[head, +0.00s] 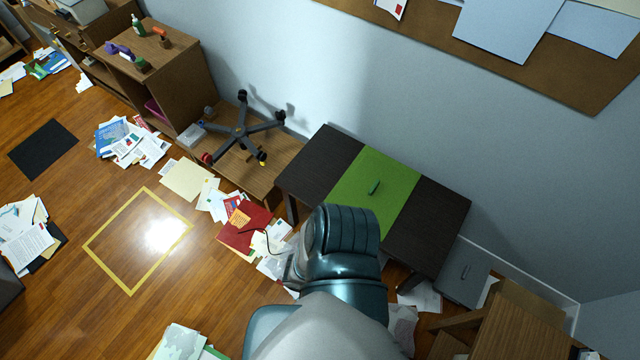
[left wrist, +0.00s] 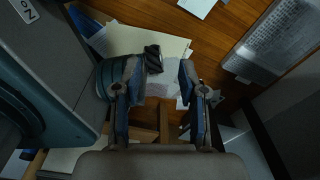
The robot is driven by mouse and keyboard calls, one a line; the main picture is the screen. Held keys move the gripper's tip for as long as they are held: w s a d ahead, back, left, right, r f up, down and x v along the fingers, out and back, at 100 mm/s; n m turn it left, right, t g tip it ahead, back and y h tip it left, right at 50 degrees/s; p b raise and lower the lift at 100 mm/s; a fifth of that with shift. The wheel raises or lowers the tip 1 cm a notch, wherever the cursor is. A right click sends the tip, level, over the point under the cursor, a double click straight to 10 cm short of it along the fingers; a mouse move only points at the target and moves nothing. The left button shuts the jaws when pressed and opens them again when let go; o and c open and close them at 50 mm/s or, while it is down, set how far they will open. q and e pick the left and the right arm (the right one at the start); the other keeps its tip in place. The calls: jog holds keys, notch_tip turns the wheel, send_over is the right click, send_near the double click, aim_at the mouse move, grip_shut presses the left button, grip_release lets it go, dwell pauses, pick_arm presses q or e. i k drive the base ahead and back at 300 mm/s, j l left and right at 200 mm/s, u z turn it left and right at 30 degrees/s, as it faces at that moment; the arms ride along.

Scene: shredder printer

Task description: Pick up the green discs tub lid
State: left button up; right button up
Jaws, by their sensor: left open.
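My left gripper (left wrist: 160,66) is open in the left wrist view, fingers apart over papers and wood floor. A small dark ribbed thing (left wrist: 152,58) shows between its fingertips, apparently not gripped. The green panel is not in that view. My right gripper is not in view.
Papers and a red folder (head: 245,226) litter the floor left of the table. An upturned chair base (head: 240,130) stands behind. A grey panel with a handle (head: 465,272) is right of the table. A wooden cabinet (head: 165,70) stands at the back left.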

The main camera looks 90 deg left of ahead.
aim_at(378, 183)
jog(key=u, duration=2.25)
jog(key=j+z, duration=0.15)
jog(key=z, duration=0.3)
jog(key=j+z, duration=0.2)
jog(key=z, duration=0.25)
jog(key=j+z, duration=0.2)
jog(key=z, duration=0.25)
jog(key=j+z, duration=0.15)
jog(key=z, duration=0.3)
